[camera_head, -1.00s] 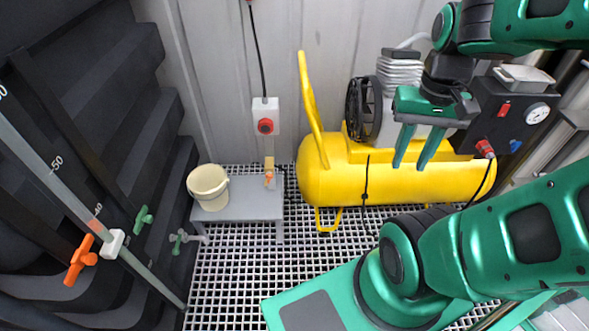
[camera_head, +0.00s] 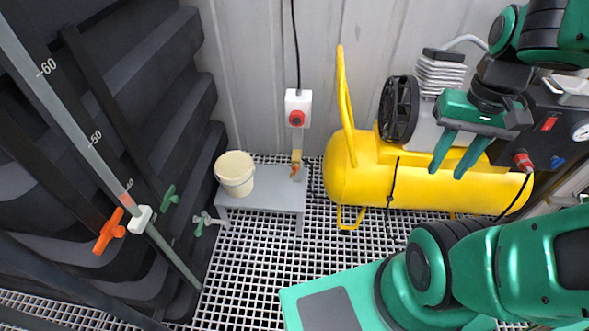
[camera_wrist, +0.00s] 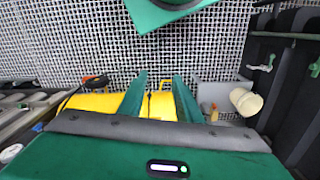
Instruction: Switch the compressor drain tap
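The yellow compressor (camera_head: 385,185) lies along the back wall, with its tank also in the wrist view (camera_wrist: 95,103). A small tap with an orange handle (camera_head: 294,170) on a tan fitting shows near the tank's left end, above the grey bench. It looks like the drain tap, but I cannot be sure; it is small in the wrist view (camera_wrist: 213,113). My gripper (camera_head: 446,174) is in front of the compressor, well right of that tap. Its two green fingers are apart and empty, also in the wrist view (camera_wrist: 159,77).
A cream bucket (camera_head: 235,176) stands on the grey bench (camera_head: 265,201). A white switch box with a red button (camera_head: 297,108) hangs above. Green taps (camera_head: 203,222) and an orange tap (camera_head: 109,232) are by the dark vessel at left. The grating (camera_head: 255,262) before the bench is clear.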

